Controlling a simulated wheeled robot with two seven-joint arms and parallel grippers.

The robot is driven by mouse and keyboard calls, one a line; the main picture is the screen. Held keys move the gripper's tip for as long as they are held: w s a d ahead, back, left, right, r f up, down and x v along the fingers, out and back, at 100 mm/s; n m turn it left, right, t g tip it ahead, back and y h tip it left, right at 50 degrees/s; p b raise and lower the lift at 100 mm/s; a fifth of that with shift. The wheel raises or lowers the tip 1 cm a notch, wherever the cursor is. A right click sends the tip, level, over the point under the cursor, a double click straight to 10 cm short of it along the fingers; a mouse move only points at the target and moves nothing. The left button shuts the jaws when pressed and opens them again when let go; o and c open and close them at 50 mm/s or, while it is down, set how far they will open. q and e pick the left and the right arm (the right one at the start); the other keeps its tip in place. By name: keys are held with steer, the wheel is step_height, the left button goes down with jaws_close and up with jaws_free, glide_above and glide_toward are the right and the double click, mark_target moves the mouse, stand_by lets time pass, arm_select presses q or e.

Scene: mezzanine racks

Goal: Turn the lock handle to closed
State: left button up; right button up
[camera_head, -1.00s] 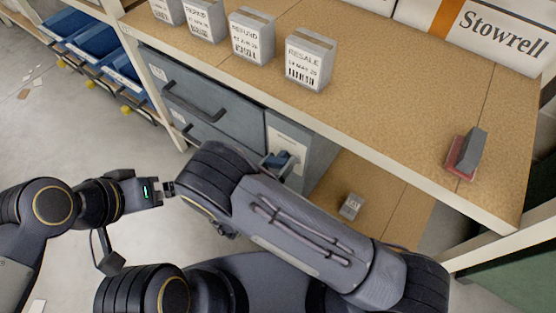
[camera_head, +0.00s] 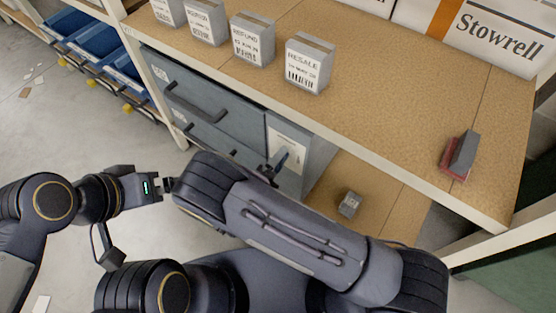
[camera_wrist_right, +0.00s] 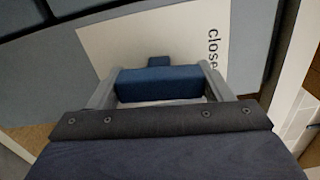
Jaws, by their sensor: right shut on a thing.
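The lock handle is a blue bar (camera_wrist_right: 158,84) in the right wrist view, lying across between the two grey fingers of my right gripper (camera_wrist_right: 160,88). A small blue tab stands above the bar. The gripper is shut on the handle. Behind it is a white label (camera_wrist_right: 118,45) with "close" readable at its right side, the rest hidden. In the head view my right gripper (camera_head: 275,167) is at the label on the grey cabinet front (camera_head: 316,152), partly hidden by my forearm. My left gripper (camera_head: 168,185) is away to the left, its finger gap too small to judge.
Several grey boxes, including the "RESALE" box (camera_head: 309,66), stand on the shelf (camera_head: 400,110) above. A stamp-like block on a red base (camera_head: 459,155) is at the shelf's right. A small grey box (camera_head: 349,204) lies on the lower shelf. A drawer handle (camera_head: 195,103) sticks out.

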arm_select(q)
steer(key=shift+r, duration=0.1)
arm_select(e)
steer(key=shift+n, duration=0.6)
steer(key=o, duration=1)
